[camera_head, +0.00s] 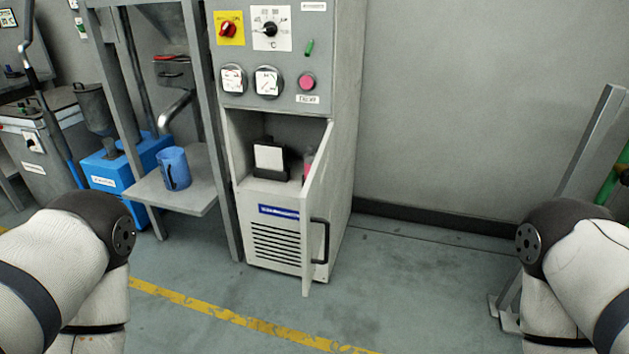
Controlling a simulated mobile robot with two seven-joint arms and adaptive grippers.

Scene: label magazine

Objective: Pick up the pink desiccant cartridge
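A narrow strip of pink, likely the pink desiccant cartridge (307,168), shows inside the open compartment of the grey cabinet (347,130). The half-open door (318,200) hides most of it. To its left in the compartment stands a black holder with a white label block (269,158). My left and right arms come in at the lower corners, but neither gripper is in view.
The cabinet door stands out toward me, with a black handle on its face. A blue mug (174,169) sits on a grey shelf (190,200) left of the cabinet. A metal post (590,145) stands at the right. The floor in front is clear.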

